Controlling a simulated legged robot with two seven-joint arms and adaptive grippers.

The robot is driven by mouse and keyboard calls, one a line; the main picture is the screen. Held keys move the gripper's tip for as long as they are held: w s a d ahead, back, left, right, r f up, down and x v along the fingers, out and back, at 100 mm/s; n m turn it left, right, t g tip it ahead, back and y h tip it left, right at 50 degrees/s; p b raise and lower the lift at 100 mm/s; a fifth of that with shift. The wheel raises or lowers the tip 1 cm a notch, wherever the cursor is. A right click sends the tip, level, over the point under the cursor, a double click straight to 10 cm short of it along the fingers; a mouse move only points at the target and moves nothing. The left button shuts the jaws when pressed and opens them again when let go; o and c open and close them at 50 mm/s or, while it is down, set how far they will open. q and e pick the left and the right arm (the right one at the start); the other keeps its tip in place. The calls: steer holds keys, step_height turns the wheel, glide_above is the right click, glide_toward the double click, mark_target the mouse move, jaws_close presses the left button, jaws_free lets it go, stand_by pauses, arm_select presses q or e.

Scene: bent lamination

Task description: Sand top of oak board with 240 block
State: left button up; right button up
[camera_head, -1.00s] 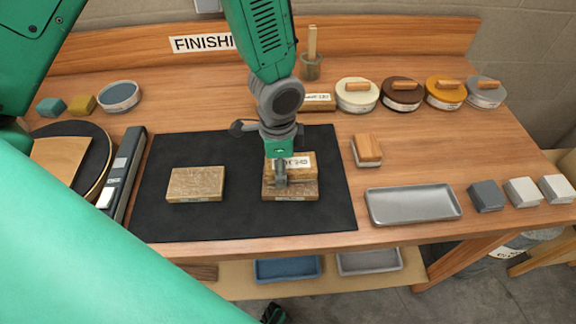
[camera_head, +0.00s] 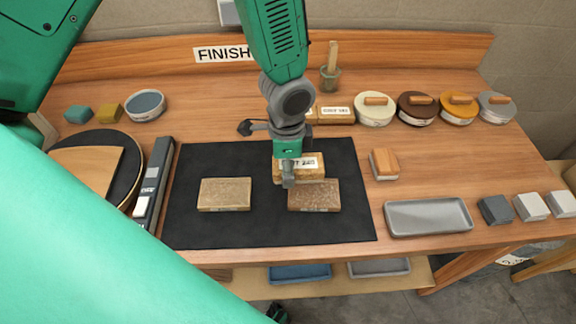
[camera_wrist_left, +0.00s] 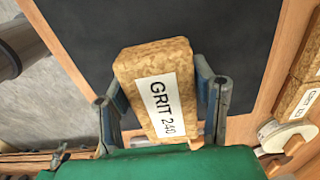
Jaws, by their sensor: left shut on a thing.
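The cork sanding block with the white GRIT 240 label (camera_head: 298,168) is clamped in my left gripper (camera_head: 289,172). In the left wrist view the block (camera_wrist_left: 158,88) sits between both fingers of the left gripper (camera_wrist_left: 163,100). Two small boards lie on the black mat (camera_head: 270,228): a paler one (camera_head: 224,194) on the left and a browner one (camera_head: 314,195) on the right. I cannot read which is oak. The block overlaps the back left of the browner board in the head view. I cannot tell whether they touch. My right gripper is not identifiable.
A grey metal tray (camera_head: 428,217) and a small wood-backed block (camera_head: 384,163) stand right of the mat. Several lidded tins (camera_head: 374,111) and more grit blocks (camera_head: 330,115) line the back. A long dark tool (camera_head: 152,187) borders the mat's left.

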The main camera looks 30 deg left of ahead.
arm_select(q)
steer(key=shift+d+r+p, duration=0.2)
steer(key=shift+r+p, duration=0.05)
steer(key=shift+r, duration=0.5)
steer(key=shift+d+r+p, duration=0.2)
steer(key=shift+r, duration=0.55)
steer(key=shift+a, duration=0.25)
steer(key=shift+d, duration=0.1)
